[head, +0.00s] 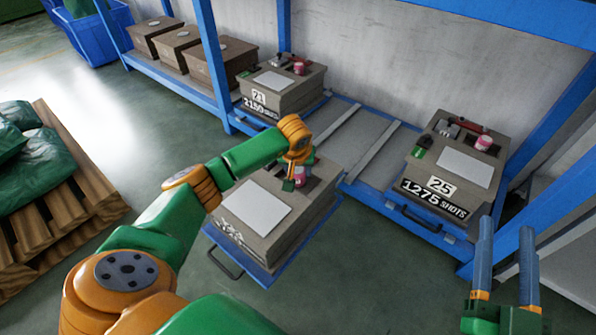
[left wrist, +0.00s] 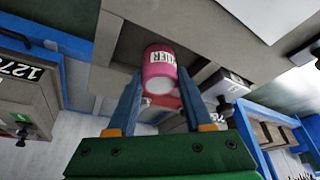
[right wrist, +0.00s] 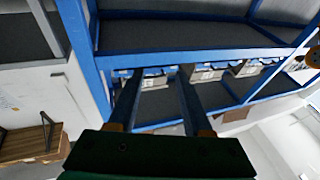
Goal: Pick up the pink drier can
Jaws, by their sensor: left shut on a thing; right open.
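The pink drier can (left wrist: 159,68) has a white label with dark letters and a pale end. In the left wrist view it sits between the two fingers of my left gripper (left wrist: 158,98), which is shut on it. In the head view the can (head: 300,174) is at the recess in the top of the pulled-out grey box, partly hidden by my left gripper (head: 295,180). I cannot tell whether it still touches the box. My right gripper (head: 506,262) is open and empty at the lower right, also seen in the right wrist view (right wrist: 160,85).
The grey box (head: 310,210) stands on a blue pull-out tray. Box 21 (head: 285,100) and box 25 (head: 465,160) on the blue rack hold similar pink cans. Brown boxes (head: 205,62) stand further left. A pallet with green sacks (head: 40,160) is at the left.

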